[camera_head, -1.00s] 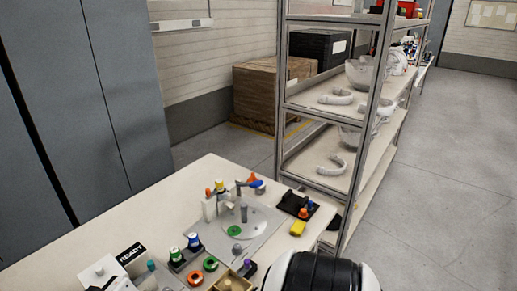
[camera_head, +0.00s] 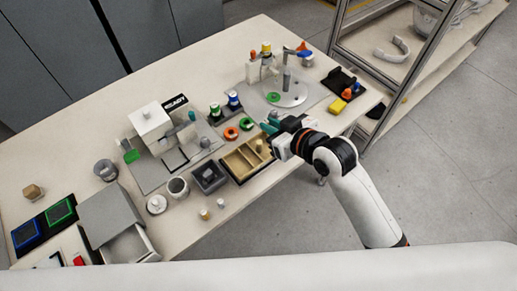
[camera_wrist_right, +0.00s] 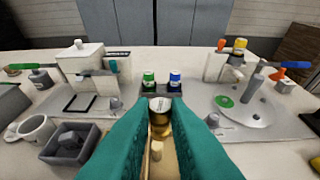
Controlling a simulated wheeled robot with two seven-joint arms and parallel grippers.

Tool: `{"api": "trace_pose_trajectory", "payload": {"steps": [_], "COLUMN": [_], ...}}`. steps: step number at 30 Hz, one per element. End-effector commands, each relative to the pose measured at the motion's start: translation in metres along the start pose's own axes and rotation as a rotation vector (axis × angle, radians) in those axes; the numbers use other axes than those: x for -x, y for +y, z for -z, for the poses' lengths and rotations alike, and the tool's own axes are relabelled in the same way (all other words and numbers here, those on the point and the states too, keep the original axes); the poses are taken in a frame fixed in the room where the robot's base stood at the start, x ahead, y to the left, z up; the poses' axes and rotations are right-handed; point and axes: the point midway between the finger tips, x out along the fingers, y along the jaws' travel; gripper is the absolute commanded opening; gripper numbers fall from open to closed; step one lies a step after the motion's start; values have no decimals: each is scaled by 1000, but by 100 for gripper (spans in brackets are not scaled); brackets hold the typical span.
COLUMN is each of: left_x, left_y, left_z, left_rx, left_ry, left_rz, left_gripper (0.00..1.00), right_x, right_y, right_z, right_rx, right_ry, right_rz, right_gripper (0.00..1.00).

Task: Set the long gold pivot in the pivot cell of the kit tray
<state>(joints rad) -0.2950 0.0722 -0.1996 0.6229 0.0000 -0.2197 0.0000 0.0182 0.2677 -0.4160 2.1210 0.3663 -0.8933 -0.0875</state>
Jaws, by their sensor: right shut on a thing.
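My right gripper (camera_head: 268,127), with teal fingers, is above the far right part of the wooden kit tray (camera_head: 236,172). In the right wrist view its fingers (camera_wrist_right: 160,125) are shut on a gold pivot (camera_wrist_right: 160,122) with a pale metallic top. The pivot stands roughly upright between them; its lower end is hidden and its length is hard to judge. The tray has several cells, and a small beige peg (camera_head: 259,146) stands in one at the right. That peg also shows below the held pivot in the right wrist view (camera_wrist_right: 156,151). My left gripper is not in view.
A dark grey bin (camera_head: 209,179) and a white cup (camera_head: 177,187) stand left of the tray. Two small pegs (camera_head: 205,214) stand near the front edge. Green and blue spools (camera_head: 233,102), rings (camera_head: 231,133) and a round plate fixture (camera_head: 290,95) lie behind.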

Motion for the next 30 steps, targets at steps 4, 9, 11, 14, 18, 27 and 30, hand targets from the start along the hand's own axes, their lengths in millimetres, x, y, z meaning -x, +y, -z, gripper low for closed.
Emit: {"api": "trace_pose_trajectory", "payload": {"steps": [4,9,11,14,18,27,30], "left_x": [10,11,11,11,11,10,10], "left_y": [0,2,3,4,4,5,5], "left_z": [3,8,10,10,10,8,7], "left_rx": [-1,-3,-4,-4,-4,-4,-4], "left_ry": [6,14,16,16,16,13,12], "left_rz": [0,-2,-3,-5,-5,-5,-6], "left_gripper": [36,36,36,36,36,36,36], "right_x": [-21,-36,-41,-49,-55,-71,-72], "right_y": [26,36,36,36,36,36,35], "right_z": [0,20,31,47,59,92,93], "right_rx": [69,89,88,88,90,91,90], "right_ry": [1,6,6,4,2,2,0], "right_rz": [-140,-188,-188,-186,-186,-185,-184], "right_gripper": [0,0,0,0,0,0,0]}}
